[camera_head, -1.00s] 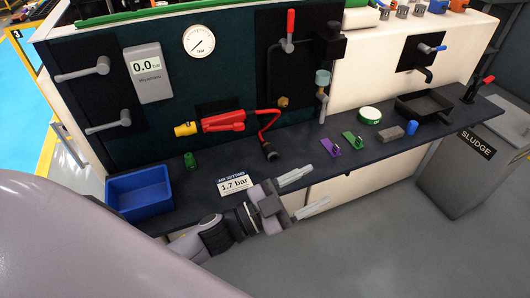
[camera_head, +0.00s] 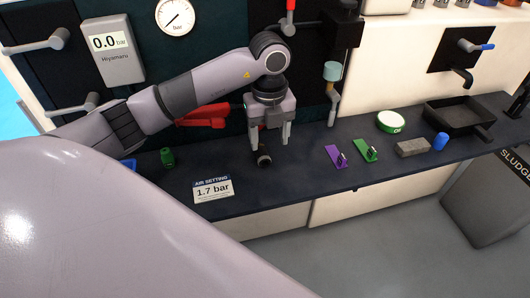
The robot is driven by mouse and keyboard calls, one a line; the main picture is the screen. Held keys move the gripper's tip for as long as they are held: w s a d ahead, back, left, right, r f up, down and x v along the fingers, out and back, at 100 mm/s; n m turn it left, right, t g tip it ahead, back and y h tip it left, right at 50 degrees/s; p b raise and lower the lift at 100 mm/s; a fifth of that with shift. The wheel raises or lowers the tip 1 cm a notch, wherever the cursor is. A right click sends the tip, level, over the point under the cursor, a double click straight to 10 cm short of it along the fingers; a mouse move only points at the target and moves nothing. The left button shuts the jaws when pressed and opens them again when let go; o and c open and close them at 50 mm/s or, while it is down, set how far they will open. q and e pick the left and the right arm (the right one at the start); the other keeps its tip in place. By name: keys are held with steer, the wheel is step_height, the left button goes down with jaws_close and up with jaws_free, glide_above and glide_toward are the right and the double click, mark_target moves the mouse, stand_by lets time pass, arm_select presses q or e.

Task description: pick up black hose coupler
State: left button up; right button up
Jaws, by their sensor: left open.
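The black hose coupler (camera_head: 264,160) lies on the dark bench shelf, at the end of the red hose that showed earlier. My left gripper (camera_head: 269,142) points down over it, with its two grey fingers apart. The coupler shows just below and between the fingers, slightly toward the left one. I cannot tell whether the fingers touch it. The red tool (camera_head: 203,117) is partly hidden behind my left arm, and the hose is hidden by the gripper. My right gripper is not in view.
On the dark shelf (camera_head: 300,180) stand a green fitting (camera_head: 167,157), an "AIR SETTING 1.7 bar" sign (camera_head: 213,190), purple (camera_head: 335,156) and green (camera_head: 367,150) clips, a grey block (camera_head: 412,147) and a blue cylinder (camera_head: 440,142). A valve pipe (camera_head: 333,93) rises right of the gripper.

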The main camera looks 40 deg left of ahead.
mark_target(265, 159)
arm_select(q)
steer(key=f, duration=0.7)
steer(key=shift+s+a, duration=0.25)
steer(key=shift+a, duration=0.15)
steer(key=shift+r, duration=0.1)
jaws_close()
